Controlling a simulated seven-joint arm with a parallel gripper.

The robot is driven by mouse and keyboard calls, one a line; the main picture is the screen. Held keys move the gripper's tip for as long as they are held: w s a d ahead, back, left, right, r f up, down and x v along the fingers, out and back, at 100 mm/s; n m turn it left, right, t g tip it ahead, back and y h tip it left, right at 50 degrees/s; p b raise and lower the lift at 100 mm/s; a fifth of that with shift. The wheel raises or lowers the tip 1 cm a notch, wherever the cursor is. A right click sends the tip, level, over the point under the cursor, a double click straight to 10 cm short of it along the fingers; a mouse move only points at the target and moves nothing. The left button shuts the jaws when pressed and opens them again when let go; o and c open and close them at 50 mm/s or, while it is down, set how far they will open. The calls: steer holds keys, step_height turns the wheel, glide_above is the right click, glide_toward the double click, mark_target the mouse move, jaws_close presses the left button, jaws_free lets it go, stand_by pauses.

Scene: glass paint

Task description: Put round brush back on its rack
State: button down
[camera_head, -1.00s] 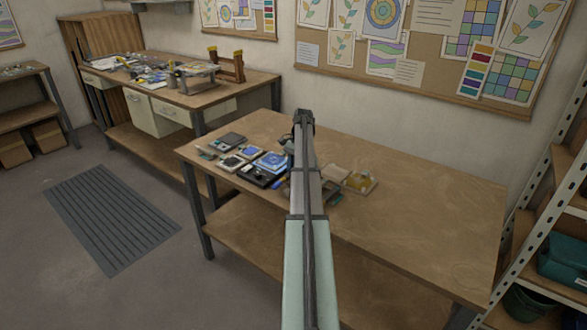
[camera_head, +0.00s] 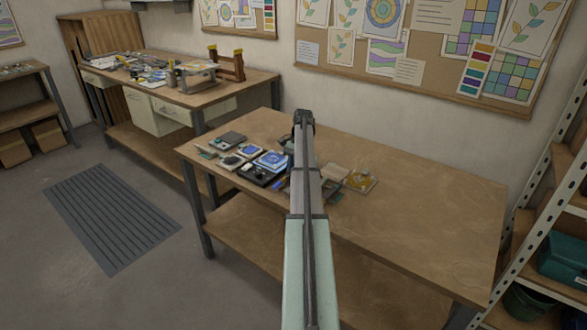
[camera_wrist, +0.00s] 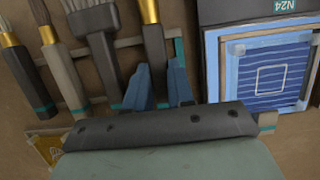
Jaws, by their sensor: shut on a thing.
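My gripper (camera_wrist: 160,70) shows in the wrist view as two blue fingers, closed around the grey handle of a brush (camera_wrist: 154,42) with a gold ferrule, which I take to be the round brush. Its bristle end runs out of the top of the picture. The brush lies over or just above a pale rack strip (camera_wrist: 128,43) with a teal end; I cannot tell whether it touches. Beside it on the left are a wide grey flat brush (camera_wrist: 92,28) and other gold-ferruled brushes (camera_wrist: 62,68). In the head view my arm hides the gripper and held brush.
A blue framed tile (camera_wrist: 270,75) lies close to the right of the fingers in the wrist view. In the head view, blue and dark items (camera_head: 268,162) lie left of my arm, and an amber item (camera_head: 362,181) right. The table's right half (camera_head: 430,210) is clear.

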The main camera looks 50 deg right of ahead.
steer(key=shift+f, duration=0.25)
stand_by(0.3)
steer(key=c, duration=0.9)
jaws_free()
